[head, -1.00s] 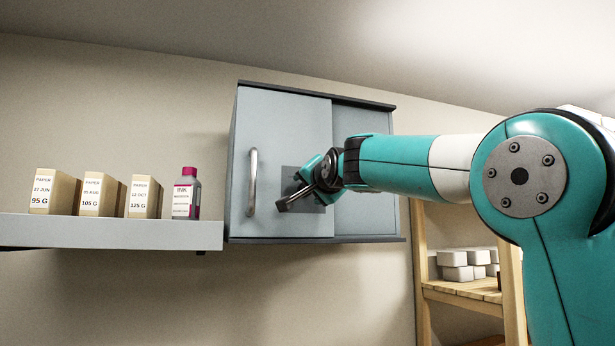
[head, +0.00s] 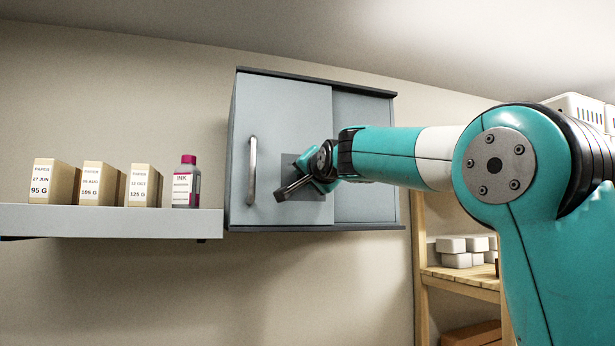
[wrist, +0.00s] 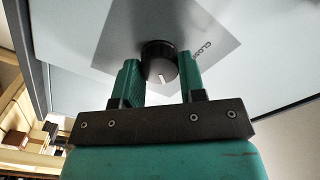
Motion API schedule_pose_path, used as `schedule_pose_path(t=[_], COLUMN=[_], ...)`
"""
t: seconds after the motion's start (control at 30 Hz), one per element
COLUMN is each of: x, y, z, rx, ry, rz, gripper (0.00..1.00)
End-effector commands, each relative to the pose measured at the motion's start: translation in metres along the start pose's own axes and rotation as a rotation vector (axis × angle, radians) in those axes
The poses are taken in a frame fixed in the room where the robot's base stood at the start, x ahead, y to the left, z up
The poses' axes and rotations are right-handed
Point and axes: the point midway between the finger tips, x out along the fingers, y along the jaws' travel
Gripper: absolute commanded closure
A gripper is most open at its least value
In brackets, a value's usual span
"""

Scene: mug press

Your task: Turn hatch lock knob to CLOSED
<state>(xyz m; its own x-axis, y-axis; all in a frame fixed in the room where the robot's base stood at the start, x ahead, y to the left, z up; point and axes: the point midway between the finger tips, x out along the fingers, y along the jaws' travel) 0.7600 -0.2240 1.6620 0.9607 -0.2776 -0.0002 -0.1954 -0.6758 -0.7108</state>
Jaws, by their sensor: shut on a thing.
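The hatch lock knob (wrist: 159,58) is black and round with a white pointer mark. In the wrist view the mark faces down toward my gripper, away from the printed word beginning "CLOS" (wrist: 206,48) at upper right. The knob sits on a grey plate (wrist: 205,30), which also shows in the head view (head: 288,160) on the pale cabinet door (head: 285,110). My gripper (wrist: 159,72) is shut on the knob, one teal finger on each side. In the head view my gripper (head: 308,182) covers the knob.
A vertical metal handle (head: 252,170) is just left of my gripper. A shelf (head: 110,222) at left holds paper boxes (head: 105,183) and an ink bottle (head: 186,183). A wooden rack (head: 462,282) with white boxes stands below right.

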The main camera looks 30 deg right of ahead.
Motion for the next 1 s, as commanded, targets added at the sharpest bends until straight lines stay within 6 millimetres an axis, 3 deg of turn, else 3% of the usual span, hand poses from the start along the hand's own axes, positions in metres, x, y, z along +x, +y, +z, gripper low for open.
schedule_pose_path(t=[0.37, 1.0], x=[0.0003, 0.0002], y=[0.0011, -0.0009], z=[0.0017, 0.0018], rx=[-0.209, -0.812], ry=[-0.002, 0.000], rz=[-0.002, -0.002], gripper=[0.86, 0.86])
